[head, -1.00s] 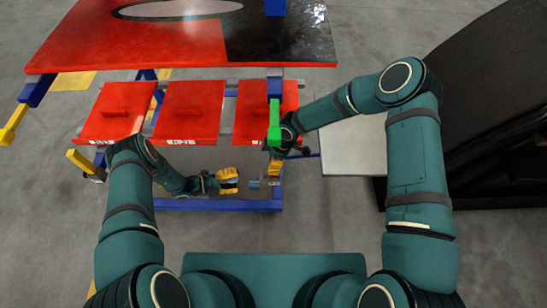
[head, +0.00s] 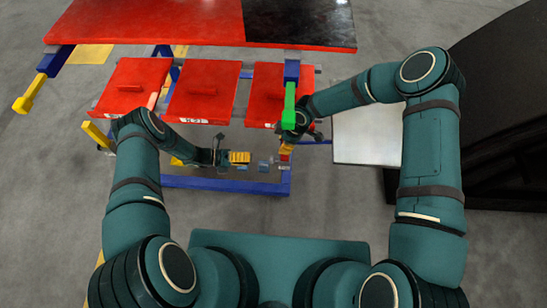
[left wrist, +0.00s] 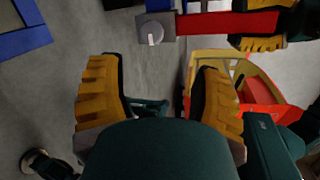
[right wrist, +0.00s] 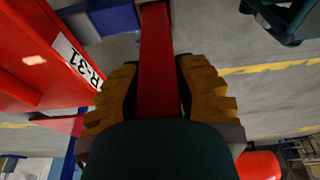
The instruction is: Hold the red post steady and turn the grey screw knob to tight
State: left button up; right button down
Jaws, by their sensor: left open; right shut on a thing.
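The red post (right wrist: 157,60) runs between the yellow fingers of my right gripper (right wrist: 160,85), which is shut on it. In the left wrist view the red post (left wrist: 228,24) lies sideways at the top, with the right gripper's yellow fingers (left wrist: 262,43) at its right part. The grey screw knob (left wrist: 152,33) is round with a pale mark, on a grey square block at the post's left end. My left gripper (left wrist: 158,85) is open and empty, its fingers apart from the knob. In the head view my left gripper (head: 240,157) is left of my right gripper (head: 286,151).
Red panels (head: 201,92) sit on the rack behind the grippers. A blue beam (head: 225,186) crosses the rack's near side. A green upright bar (head: 289,105) stands beside my right wrist. A pale flat top (head: 366,137) is at right. Open floor lies left.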

aim_at(273, 159)
pick_arm(q)
jog(key=d+f+m, duration=0.1)
jog(key=d+m, duration=0.2)
jog(key=m, duration=0.2)
jog(key=w+d+f+m+g+y, duration=0.1)
jog(key=d+m, duration=0.2)
jog(key=m, duration=0.2)
jog(key=w+d+f+m+g, duration=0.1)
jog(key=d+m, duration=0.2)
jog(key=m, duration=0.3)
jog(key=shift+w+d+f+y, duration=0.1)
jog(key=shift+w+d+y, duration=0.1)
jog(key=shift+d+y, duration=0.1)
grip_shut()
